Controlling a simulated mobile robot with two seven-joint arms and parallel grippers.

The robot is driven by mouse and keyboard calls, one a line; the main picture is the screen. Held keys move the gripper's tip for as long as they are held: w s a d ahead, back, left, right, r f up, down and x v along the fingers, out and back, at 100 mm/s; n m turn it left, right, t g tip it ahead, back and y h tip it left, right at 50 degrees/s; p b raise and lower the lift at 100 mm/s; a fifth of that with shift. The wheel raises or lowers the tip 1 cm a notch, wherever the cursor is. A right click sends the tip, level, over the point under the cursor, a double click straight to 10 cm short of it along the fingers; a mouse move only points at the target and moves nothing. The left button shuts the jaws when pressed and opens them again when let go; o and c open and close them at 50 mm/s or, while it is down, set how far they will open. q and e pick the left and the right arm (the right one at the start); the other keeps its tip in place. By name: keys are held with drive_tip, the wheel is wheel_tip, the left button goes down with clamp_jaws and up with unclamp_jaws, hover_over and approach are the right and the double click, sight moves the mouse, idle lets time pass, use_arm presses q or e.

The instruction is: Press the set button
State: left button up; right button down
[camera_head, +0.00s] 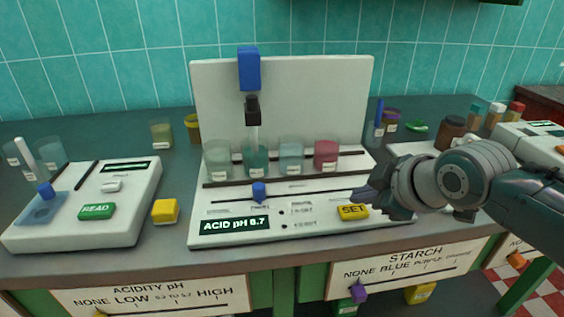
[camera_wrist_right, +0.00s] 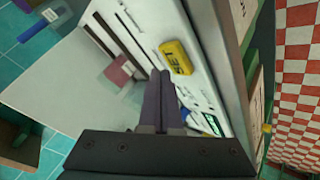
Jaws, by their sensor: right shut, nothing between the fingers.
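The yellow SET button (camera_head: 352,212) sits on the front right of the white panel base (camera_head: 270,228), which has a dark display reading "ACID pH 6.7" (camera_head: 234,225). The SET button also shows in the right wrist view (camera_wrist_right: 175,57), up and to the right of the fingertips. My right gripper (camera_head: 364,196) is shut and empty, its fingertips close to the button in the head view. In the right wrist view the closed fingers (camera_wrist_right: 160,76) appear just beside the button; I cannot tell whether they touch it. My left gripper is out of view.
Several glass beakers (camera_head: 291,157) stand behind the slider with the blue knob (camera_head: 259,192). A white READ device (camera_head: 128,215) and a yellow block (camera_head: 165,211) are at the left. Jars (camera_head: 453,130) and another white device (camera_head: 535,140) are at the right.

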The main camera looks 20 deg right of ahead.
sight(359, 214)
drive_tip(key=shift+f, duration=0.15)
drive_tip(key=shift+f, duration=0.3)
drive_tip(key=shift+f+b, duration=0.45)
drive_tip(key=shift+b, duration=0.1)
idle(0.6)
idle(0.3)
drive_tip(key=shift+r+p, duration=0.9)
drive_tip(key=shift+p, duration=0.15)
wheel_tip(359, 214, up, 5)
drive_tip(key=p, duration=0.5)
drive_tip(key=shift+s, duration=0.1)
